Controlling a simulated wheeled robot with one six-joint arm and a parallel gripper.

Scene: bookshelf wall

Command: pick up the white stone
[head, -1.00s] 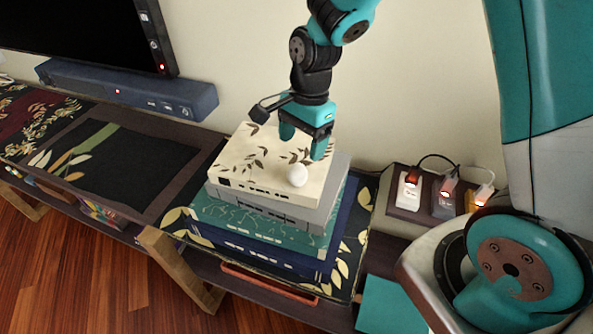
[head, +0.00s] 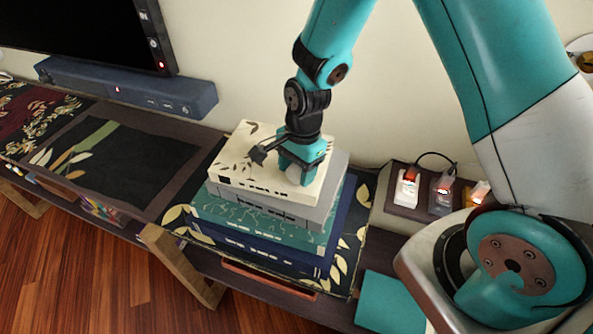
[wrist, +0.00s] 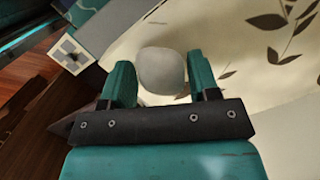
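The white stone (wrist: 161,71) is a smooth, rounded lump on the cream top box (head: 240,165) of a stack. In the head view the stone (head: 294,174) is mostly hidden by my gripper. My gripper (head: 300,170) is low over the box's front right part. In the wrist view my gripper's teal fingers (wrist: 159,75) stand apart on either side of the stone. A gap shows at the left finger; the right finger is very close to the stone, and I cannot tell if it touches.
Grey, teal and blue boxes (head: 262,229) lie under the cream box on a dark shelf. A power strip with plugs (head: 425,200) is to the right. A blue soundbar (head: 130,91) and a screen are at the left. The wall is close behind.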

